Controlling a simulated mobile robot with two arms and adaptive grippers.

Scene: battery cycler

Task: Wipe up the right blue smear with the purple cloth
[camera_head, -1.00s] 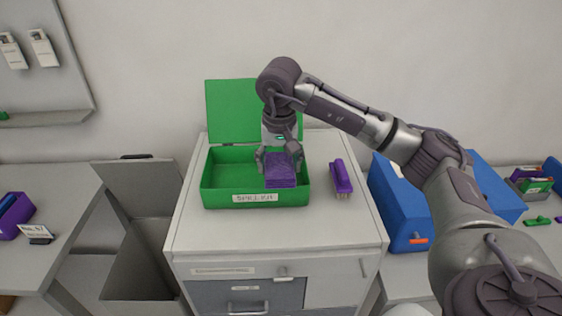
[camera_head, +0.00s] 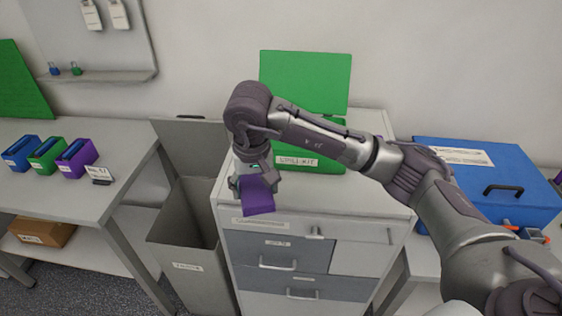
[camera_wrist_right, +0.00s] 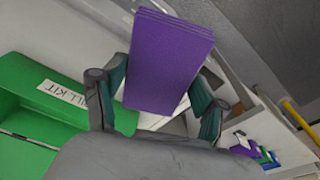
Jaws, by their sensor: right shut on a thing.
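My right gripper (camera_head: 254,184) is shut on the folded purple cloth (camera_head: 257,203), which hangs at the front left edge of the white cabinet top. The right wrist view shows the cloth (camera_wrist_right: 168,60) as a layered purple block between the two fingers (camera_wrist_right: 158,98). The green spill kit box (camera_head: 330,165) stands open on the cabinet behind the gripper, partly hidden by my right arm. No blue smear shows in either view. My left gripper is not in view.
A grey bin (camera_head: 180,250) stands left of the cabinet (camera_head: 350,225). A table (camera_head: 105,205) at the left holds blue, green and purple boxes (camera_head: 78,158). A blue case (camera_head: 490,185) with a black handle stands at the right. Shelf and wall panel are at the upper left.

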